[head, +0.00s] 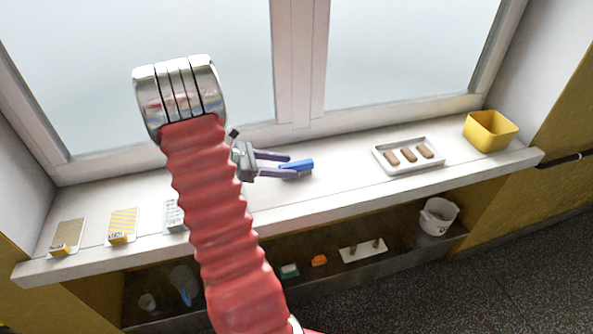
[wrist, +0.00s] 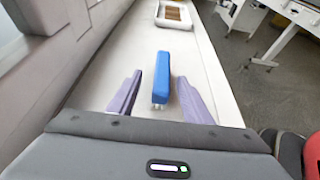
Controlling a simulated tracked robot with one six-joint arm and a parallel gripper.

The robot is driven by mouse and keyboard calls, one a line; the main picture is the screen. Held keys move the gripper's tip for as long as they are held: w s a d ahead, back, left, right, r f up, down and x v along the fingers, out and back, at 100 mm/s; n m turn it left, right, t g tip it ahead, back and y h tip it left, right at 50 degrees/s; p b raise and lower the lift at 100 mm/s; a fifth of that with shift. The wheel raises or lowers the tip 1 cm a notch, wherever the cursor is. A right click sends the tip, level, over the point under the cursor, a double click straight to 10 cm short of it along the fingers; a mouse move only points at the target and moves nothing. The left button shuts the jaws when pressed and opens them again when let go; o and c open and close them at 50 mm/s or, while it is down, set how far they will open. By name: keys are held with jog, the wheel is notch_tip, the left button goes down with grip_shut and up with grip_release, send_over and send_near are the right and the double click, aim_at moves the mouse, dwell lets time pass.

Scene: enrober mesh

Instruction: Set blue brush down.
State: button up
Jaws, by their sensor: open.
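The blue brush (head: 300,164) is by the tips of my gripper (head: 292,166), over the white window sill (head: 330,182). In the wrist view the blue brush (wrist: 162,75) lies lengthwise between the two purple fingers, with pale bristles showing at its near end. My gripper (wrist: 160,78) is open, with a visible gap on each side of the brush. The brush looks to lie on the sill, though its underside is hidden. My red arm covers part of the sill in the head view.
A white tray (head: 410,168) with three brown bars stands to the right on the sill, and a yellow bin (head: 490,130) beyond it. Striped cards (head: 123,224) lie at the left. A lower shelf holds a white bucket (head: 438,216) and small items. The window is close behind.

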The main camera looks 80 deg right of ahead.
aim_at(297, 168)
jog(key=x, duration=0.4)
jog(key=shift+s+f, duration=0.2)
jog(key=shift+s, duration=0.2)
jog(key=shift+c, duration=0.3)
grip_shut()
